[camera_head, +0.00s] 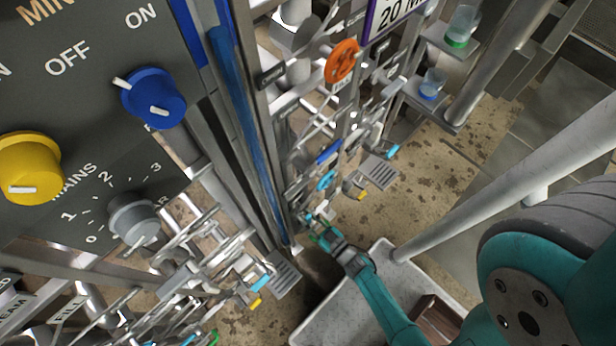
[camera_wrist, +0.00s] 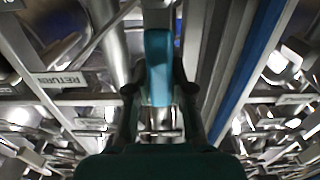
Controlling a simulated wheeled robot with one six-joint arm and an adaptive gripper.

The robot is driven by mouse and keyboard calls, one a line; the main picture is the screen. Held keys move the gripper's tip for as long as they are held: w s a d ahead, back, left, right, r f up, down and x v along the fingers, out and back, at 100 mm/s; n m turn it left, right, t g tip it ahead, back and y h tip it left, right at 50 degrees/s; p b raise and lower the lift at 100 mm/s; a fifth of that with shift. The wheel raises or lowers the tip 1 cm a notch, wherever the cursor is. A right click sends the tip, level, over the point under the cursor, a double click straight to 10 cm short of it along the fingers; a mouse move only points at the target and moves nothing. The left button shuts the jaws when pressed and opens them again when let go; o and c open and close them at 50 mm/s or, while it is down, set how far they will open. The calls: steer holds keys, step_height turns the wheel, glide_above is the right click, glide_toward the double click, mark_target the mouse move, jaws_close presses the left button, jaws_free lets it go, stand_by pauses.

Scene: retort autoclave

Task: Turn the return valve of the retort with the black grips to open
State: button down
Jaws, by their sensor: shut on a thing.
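In the wrist view, a light-blue lever handle (camera_wrist: 158,55) stands in the middle of the picture. My gripper (camera_wrist: 159,90) has one dark finger on each side of it and is shut on it. A plate reading RETURN (camera_wrist: 61,80) is fixed to the frame left of the handle. In the head view, my gripper (camera_head: 322,236) is small and low among the pipework beside a steel post. The handle it holds cannot be made out there. No black grips show clearly in either view.
A control panel (camera_head: 65,110) with blue, yellow and grey knobs fills the upper left. A grey tray (camera_head: 315,325) lies below my arm. Pipes and brackets crowd both sides.

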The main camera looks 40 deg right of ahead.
mark_target(310, 220)
steer(key=c, duration=1)
jaws_free()
steer(key=shift+s+d, duration=0.1)
steer(key=shift+s, duration=3.5)
steer(key=shift+s, duration=0.15)
